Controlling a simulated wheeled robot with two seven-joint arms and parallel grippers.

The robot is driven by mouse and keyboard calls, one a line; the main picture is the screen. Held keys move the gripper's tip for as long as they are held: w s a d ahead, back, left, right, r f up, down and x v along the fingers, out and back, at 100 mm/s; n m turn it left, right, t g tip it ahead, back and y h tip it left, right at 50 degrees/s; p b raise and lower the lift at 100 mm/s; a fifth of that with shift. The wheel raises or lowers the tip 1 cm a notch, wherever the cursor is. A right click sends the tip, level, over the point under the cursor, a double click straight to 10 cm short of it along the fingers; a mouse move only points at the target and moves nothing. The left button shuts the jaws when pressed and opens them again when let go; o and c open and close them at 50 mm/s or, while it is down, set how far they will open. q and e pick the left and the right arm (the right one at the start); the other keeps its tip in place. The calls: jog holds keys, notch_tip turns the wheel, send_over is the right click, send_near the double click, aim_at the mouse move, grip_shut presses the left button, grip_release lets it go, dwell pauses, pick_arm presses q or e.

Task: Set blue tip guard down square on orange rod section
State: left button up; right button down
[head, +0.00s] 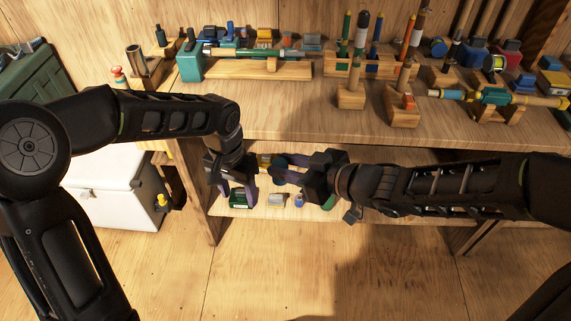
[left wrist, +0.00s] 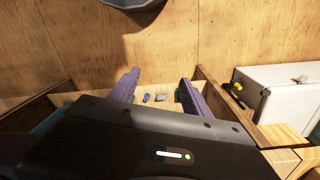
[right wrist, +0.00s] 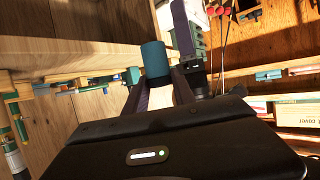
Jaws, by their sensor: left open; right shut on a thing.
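My right gripper (head: 280,170) is shut on the blue tip guard (right wrist: 155,60), a short teal-blue cylinder between the fingertips in the right wrist view. In the head view the guard is hard to tell from the dark fingers. My left gripper (head: 237,194) is open and empty, just left of the right one. Both grippers are in front of the lower shelf, below the tabletop. An orange rod (head: 407,36) stands upright at the back of the table, right of centre. I cannot tell for sure that it is the orange rod section. The guard is well apart from it.
Wooden blocks with upright rods (head: 351,98) stand near the tabletop's front edge (head: 300,138). Small items lie on the lower shelf (head: 262,213). A white cooler (head: 110,190) stands at left.

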pick_arm(q)
jog(key=s+d+f+n+h, duration=0.1)
jog(key=s+d+f, duration=0.3)
jog(key=s+f, duration=0.5)
jog(key=s+d+f+n+h, duration=0.2)
jog(key=s+d+f+n, duration=0.2)
jog(key=s+f, duration=0.6)
notch_tip(320, 180, down, 5)
jog(key=shift+s+f+n+t+h, duration=0.15)
jog(key=shift+n+t+h, duration=0.15)
